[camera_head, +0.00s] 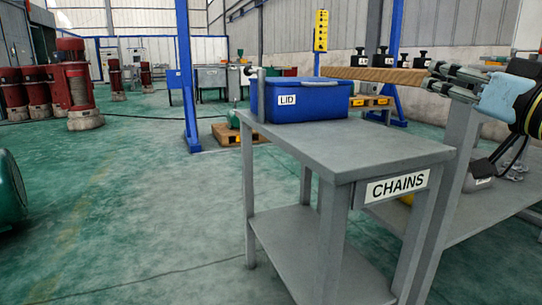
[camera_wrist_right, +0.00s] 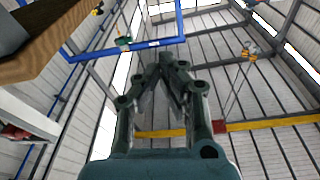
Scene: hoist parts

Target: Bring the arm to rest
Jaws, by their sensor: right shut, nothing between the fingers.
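My right gripper (camera_head: 452,82) comes in from the right edge of the head view, level with the wooden board. Its fingers point left. In the right wrist view my right gripper (camera_wrist_right: 172,62) has its fingertips together with nothing between them, and the roof lies behind it. My left gripper is not in view.
A grey table labelled CHAINS (camera_head: 352,150) stands at the centre right, with a blue box labelled LID (camera_head: 305,98) on it. A wooden board (camera_head: 385,75) lies behind, near the right gripper; several black weights stand beyond it.

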